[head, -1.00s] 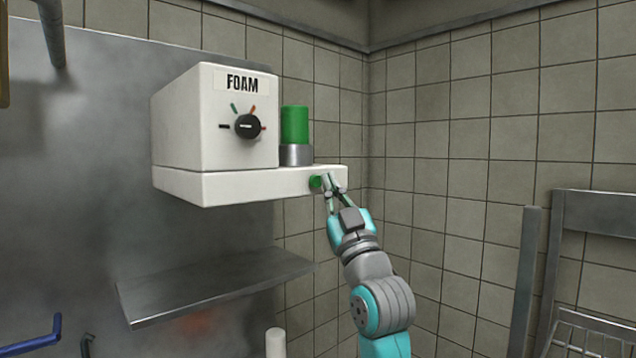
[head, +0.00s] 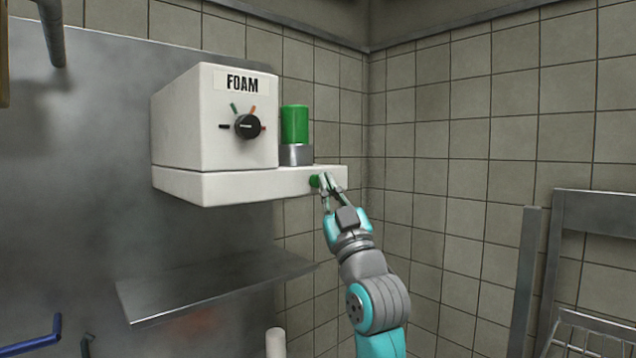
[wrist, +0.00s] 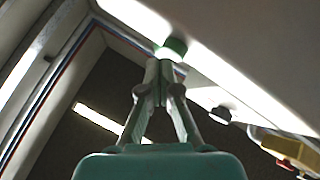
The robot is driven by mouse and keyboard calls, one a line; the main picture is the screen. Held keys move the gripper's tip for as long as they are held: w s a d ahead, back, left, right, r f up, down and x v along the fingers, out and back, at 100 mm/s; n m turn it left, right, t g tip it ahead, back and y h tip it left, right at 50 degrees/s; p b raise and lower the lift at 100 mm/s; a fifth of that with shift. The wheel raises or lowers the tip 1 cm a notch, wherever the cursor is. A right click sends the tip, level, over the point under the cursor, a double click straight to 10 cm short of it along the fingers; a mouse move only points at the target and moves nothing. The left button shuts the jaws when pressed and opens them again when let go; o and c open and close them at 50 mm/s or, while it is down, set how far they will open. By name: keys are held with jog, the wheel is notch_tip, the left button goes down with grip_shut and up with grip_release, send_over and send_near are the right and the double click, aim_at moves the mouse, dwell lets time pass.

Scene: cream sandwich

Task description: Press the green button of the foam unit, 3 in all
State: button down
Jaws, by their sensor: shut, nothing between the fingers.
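The white foam unit (head: 215,120) is on the wall at the upper middle left of the head view, with a "FOAM" label and a black dial (head: 247,126). Its green button (head: 315,181) is on the front face of the lower ledge, near the right end. My gripper (head: 325,180) is shut and empty, its fingertips at the button, just to its right in the head view. In the wrist view the fingertips (wrist: 162,64) are right below the green button (wrist: 174,47). I cannot tell whether they touch it. The dial's pointer is roughly level.
A green cylinder (head: 295,125) in a grey collar stands on the ledge beside the unit. A metal shelf (head: 215,285) juts out below. A metal rack (head: 590,270) stands at the right. The space around my arm is clear.

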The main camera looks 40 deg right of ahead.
jog(key=shift+w, duration=0.45)
dwell(0.5)
jog(key=shift+s, duration=0.9)
jog(key=shift+s, duration=0.1)
jog(key=shift+s+d, duration=0.15)
jog(key=shift+s, duration=2.25)
jog(key=s, duration=0.3)
jog(key=shift+s, duration=0.35)
jog(key=shift+w, duration=0.1)
